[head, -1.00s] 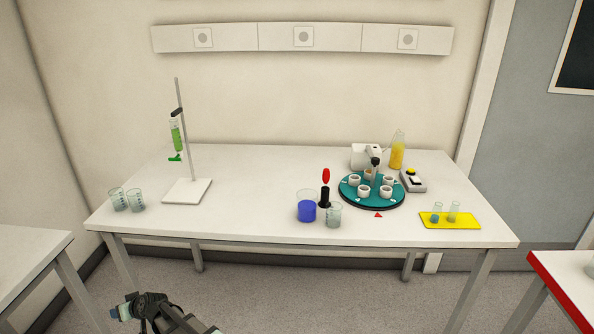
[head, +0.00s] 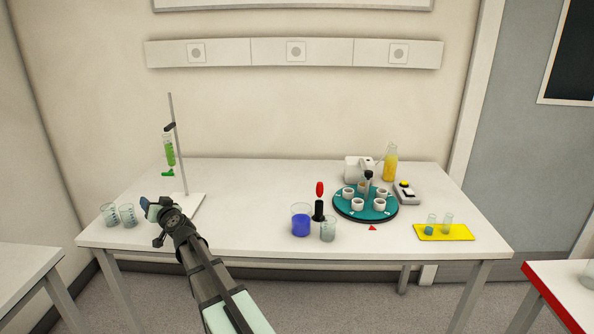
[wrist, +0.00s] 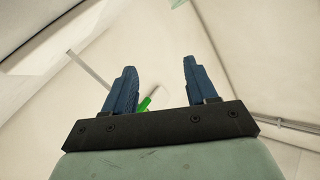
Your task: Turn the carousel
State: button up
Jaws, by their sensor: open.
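The carousel is a round teal turntable (head: 346,209) on the right half of the table, with several white cups around its rim and a dark post and nozzle over it. A small red triangle (head: 372,228) marks the table in front of it. My gripper (head: 150,208) is over the left part of the table, near the stand's base and well away from the carousel. In the wrist view its two blue fingers (wrist: 158,85) are apart with nothing between them. The carousel is not in the wrist view.
A stand (head: 178,150) with a green-filled tube rises behind my gripper. Two beakers (head: 127,215) stand at the left. A blue-filled beaker (head: 301,226), an empty beaker (head: 328,231) and a red-topped black tool (head: 319,208) stand left of the carousel. A yellow tray (head: 456,233) lies right.

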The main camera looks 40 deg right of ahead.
jog(key=s+d+r+m+h, duration=0.1)
jog(key=s+d+r+h, duration=0.25)
jog(key=s+d, duration=0.65)
jog(key=s+d+r+m+h, duration=0.2)
jog(key=s+d+r, duration=0.2)
jog(key=d, duration=1.2)
jog(key=s+d+r+m+h, duration=0.15)
jog(key=s+d+r, duration=0.25)
jog(key=s+d, duration=0.65)
jog(key=n+g+h, duration=0.1)
jog(key=n+h, duration=0.1)
jog(key=n, duration=0.2)
send_near(371, 175)
jog(key=x, duration=1.1)
jog(key=shift+w+d, duration=0.15)
jog(key=shift+w, duration=0.15)
grip_shut()
